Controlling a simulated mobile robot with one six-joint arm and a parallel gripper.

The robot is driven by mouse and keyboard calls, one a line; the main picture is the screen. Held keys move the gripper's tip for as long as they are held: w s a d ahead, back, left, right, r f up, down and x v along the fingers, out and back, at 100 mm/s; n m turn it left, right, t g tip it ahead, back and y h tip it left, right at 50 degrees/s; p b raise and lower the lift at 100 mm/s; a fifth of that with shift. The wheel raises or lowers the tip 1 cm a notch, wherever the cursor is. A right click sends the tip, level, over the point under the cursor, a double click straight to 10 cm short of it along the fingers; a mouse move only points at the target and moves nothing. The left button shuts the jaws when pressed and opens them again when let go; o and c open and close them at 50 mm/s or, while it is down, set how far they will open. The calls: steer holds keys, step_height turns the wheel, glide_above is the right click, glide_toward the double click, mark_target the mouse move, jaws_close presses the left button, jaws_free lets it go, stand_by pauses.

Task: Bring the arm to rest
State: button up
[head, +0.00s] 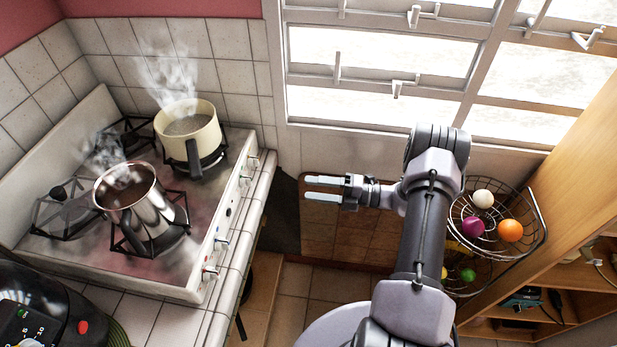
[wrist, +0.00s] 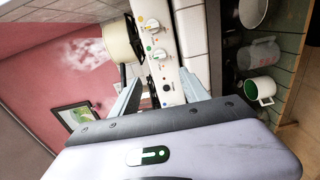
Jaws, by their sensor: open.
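My gripper (head: 324,188) is open and empty in the head view, held in mid-air to the right of the stove and pointing left toward it. Its two pale fingers are apart, with nothing between them. In the wrist view, my gripper (wrist: 162,92) shows two spread fingers in front of the stove's knob panel (wrist: 158,45). My arm is bent, rising from the lower middle of the head view. No object touches the fingers.
A steaming cream pot (head: 187,122) and a steaming steel pot (head: 138,203) stand on the stove (head: 80,255). A wire basket (head: 542,228) with fruit and a wooden shelf (head: 560,185) are at right. Mugs, including a green-lined one (wrist: 262,88), show in the wrist view.

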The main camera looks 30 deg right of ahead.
steer(key=s+a+r+n+g+h+b, duration=0.5)
steer(key=a+r+n+g, duration=0.4)
steer(key=a+r+n, duration=0.75)
steer(key=s+a+r+n+t+h+b, duration=0.1)
steer(key=s+n+t+h, duration=0.1)
steer(key=s+n, duration=0.7)
steer(key=s+r+n+t+h+b, duration=0.1)
steer(key=s+n+t+h+b, duration=0.1)
steer(key=s+n+h, duration=0.3)
steer(key=s+n, duration=0.4)
steer(key=n, duration=0.4)
steer(key=shift+a+r+n+h, duration=0.3)
steer(key=shift+a+n, duration=0.05)
